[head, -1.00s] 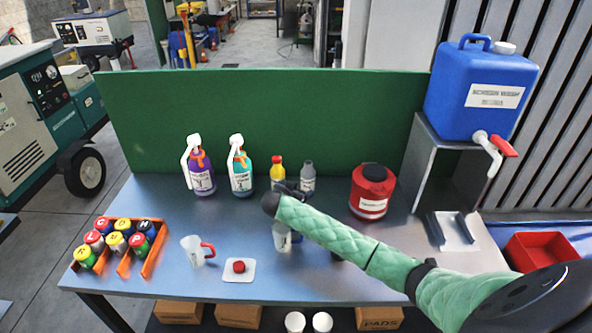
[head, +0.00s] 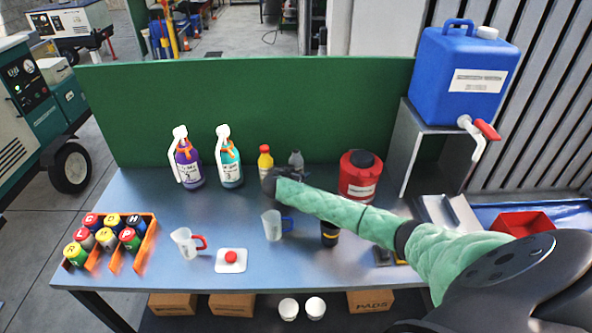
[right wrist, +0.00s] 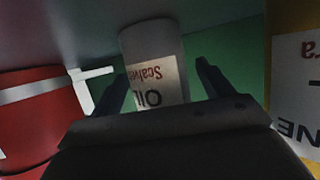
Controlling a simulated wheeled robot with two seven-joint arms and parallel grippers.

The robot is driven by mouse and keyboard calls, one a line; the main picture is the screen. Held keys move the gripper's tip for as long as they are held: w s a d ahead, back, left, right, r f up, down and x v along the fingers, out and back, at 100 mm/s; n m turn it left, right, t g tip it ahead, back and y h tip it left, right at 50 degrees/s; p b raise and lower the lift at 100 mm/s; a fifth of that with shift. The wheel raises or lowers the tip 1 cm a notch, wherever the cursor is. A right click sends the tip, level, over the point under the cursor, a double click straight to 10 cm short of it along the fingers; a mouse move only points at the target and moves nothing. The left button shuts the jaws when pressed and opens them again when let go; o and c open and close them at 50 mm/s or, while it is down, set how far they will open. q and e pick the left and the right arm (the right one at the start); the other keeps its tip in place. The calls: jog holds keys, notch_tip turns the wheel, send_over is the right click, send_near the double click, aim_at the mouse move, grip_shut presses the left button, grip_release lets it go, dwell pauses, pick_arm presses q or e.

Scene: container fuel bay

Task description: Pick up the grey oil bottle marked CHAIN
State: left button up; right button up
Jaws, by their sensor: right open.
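The grey oil bottle (head: 296,160) stands upright at the back of the table, its lower part hidden by my right gripper in the head view. In the right wrist view the grey bottle (right wrist: 152,58) appears upside down, with "OIL" and part of a red word on its label. The word CHAIN cannot be read. My right gripper (right wrist: 160,72) is open, its two fingers either side of the bottle in that view; contact cannot be made out. In the head view the right gripper (head: 288,176) is just in front of the bottle. My left gripper is not in view.
A yellow bottle with a red cap (head: 265,163) stands close left of the grey one. A red can (head: 360,178) is to its right. A blue-handled jug (head: 272,226) and a black cup (head: 330,236) are nearer the front. A green panel (head: 240,110) closes the back.

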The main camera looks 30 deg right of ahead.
jog(key=shift+f, duration=0.15)
jog(key=c, duration=1.1)
jog(key=shift+r, duration=0.2)
jog(key=shift+c, duration=0.2)
